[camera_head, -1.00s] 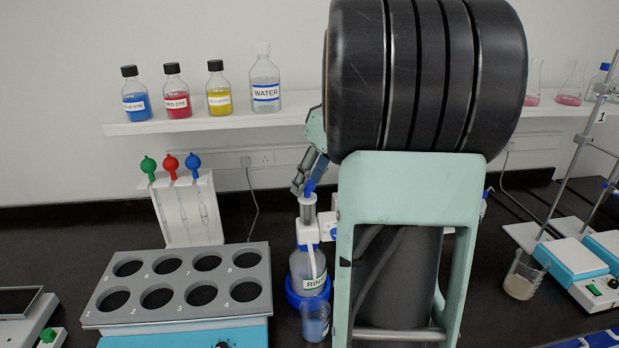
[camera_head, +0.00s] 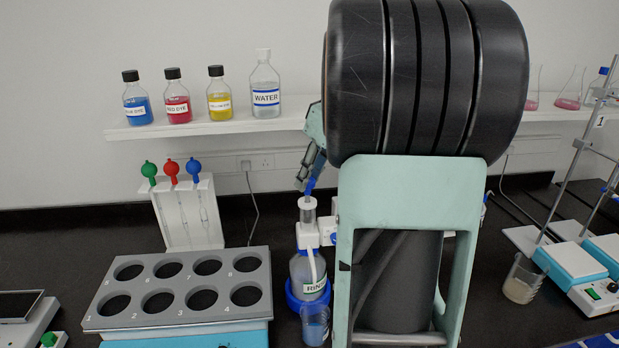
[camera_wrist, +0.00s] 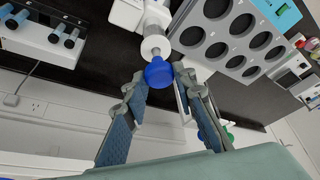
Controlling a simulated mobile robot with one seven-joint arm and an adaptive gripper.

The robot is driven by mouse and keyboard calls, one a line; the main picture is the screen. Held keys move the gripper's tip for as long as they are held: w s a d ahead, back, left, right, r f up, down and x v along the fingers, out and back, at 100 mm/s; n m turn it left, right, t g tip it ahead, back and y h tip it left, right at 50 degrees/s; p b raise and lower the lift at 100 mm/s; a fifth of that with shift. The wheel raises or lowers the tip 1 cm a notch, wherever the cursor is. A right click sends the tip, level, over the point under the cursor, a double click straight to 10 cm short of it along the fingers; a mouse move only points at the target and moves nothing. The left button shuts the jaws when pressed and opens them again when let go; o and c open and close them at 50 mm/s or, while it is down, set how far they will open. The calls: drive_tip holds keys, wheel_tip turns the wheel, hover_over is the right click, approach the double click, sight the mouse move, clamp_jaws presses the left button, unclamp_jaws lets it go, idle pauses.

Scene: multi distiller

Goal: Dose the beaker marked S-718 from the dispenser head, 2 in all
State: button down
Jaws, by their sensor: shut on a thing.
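The dispenser head (camera_head: 308,233) is a white fitting with a clear barrel and a blue plunger knob, on a bottle (camera_head: 308,270) whose label is partly readable as RIN. In the wrist view the blue knob (camera_wrist: 158,72) sits between my fingertips, above the white collar (camera_wrist: 155,47). My gripper (camera_wrist: 160,82) is shut on this knob; in the head view my gripper (camera_head: 315,168) is above the barrel, partly behind my arm. A small beaker (camera_head: 315,326) with bluish contents stands in front of the bottle, below the spout. No S-718 mark is legible on it.
A grey rack (camera_head: 180,318) with numbered holes stands left of the bottle. Behind it is a white pipette stand (camera_head: 185,215). Dye bottles and a water bottle (camera_head: 265,85) stand on the shelf. Another beaker (camera_head: 520,285) and hotplates (camera_head: 572,265) are at right.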

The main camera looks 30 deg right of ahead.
drive_tip(key=c, duration=1.6)
unclamp_jaws()
drive_tip(key=v, duration=1.2)
drive_tip(key=shift+d, duration=0.1)
